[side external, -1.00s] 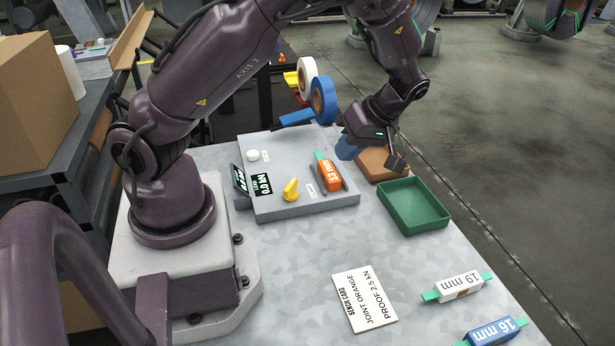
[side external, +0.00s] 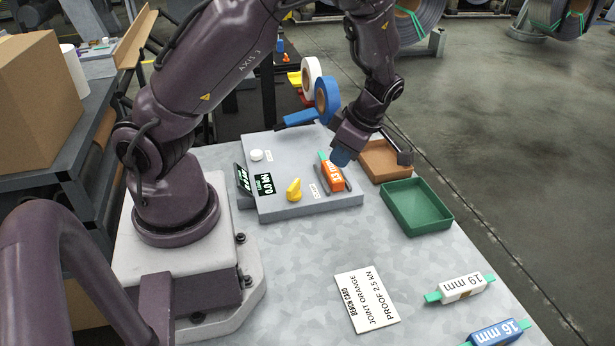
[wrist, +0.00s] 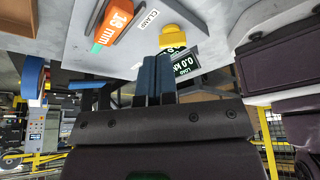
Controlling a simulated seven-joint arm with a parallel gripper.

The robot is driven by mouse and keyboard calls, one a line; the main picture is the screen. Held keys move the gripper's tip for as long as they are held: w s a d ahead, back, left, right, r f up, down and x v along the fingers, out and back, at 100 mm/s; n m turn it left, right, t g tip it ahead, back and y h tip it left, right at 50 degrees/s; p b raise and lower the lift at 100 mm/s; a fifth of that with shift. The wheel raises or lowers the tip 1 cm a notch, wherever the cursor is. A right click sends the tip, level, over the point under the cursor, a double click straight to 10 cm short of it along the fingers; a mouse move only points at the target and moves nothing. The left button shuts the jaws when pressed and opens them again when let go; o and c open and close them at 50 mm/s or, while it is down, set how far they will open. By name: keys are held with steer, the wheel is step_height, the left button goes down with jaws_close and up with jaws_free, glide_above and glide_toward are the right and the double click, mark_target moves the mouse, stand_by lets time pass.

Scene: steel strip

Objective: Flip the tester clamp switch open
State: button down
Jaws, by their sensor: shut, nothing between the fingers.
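The grey tester (side external: 300,208) carries a yellow clamp switch (side external: 294,189), a raised knob next to a small label. In the wrist view the switch (wrist: 172,37) is beyond my fingertips, beside a label that reads CLAMP (wrist: 144,18). An orange joint (side external: 332,176) with green strip ends lies on the tester to the right of the switch; it also shows in the wrist view (wrist: 112,22). My gripper (side external: 340,158) has blue fingers, close together and empty, above the joint's far end. The fingers (wrist: 155,62) look apart from the switch.
A display (side external: 263,184) reading 0.0 kN and a white button (side external: 256,155) are on the tester. A brown tray (side external: 378,160) and green tray (side external: 416,207) stand to the right. A bench card (side external: 366,299) and white 19 mm joint (side external: 460,288) lie in front, with bare table between.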

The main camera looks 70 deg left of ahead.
mark_target(297, 181)
steer(key=x, duration=0.9)
steer(key=shift+s+a+r, duration=0.2)
steer(key=shift+s+a, duration=0.65)
steer(key=shift+s, duration=0.1)
steer(key=shift+s+a, duration=0.4)
steer(key=shift+s, duration=0.1)
steer(key=shift+s+a+n, duration=0.2)
steer(key=shift+a+n, duration=0.1)
steer(key=shift+n, duration=0.2)
steer(key=shift+s, duration=0.1)
steer(key=n, duration=0.2)
steer(key=n+h, duration=0.1)
steer(key=a+n+g+h, duration=0.1)
steer(key=n, duration=0.1)
steer(key=shift+s+a+n, duration=0.1)
steer(key=shift+s+n, duration=0.2)
steer(key=shift+d, duration=0.2)
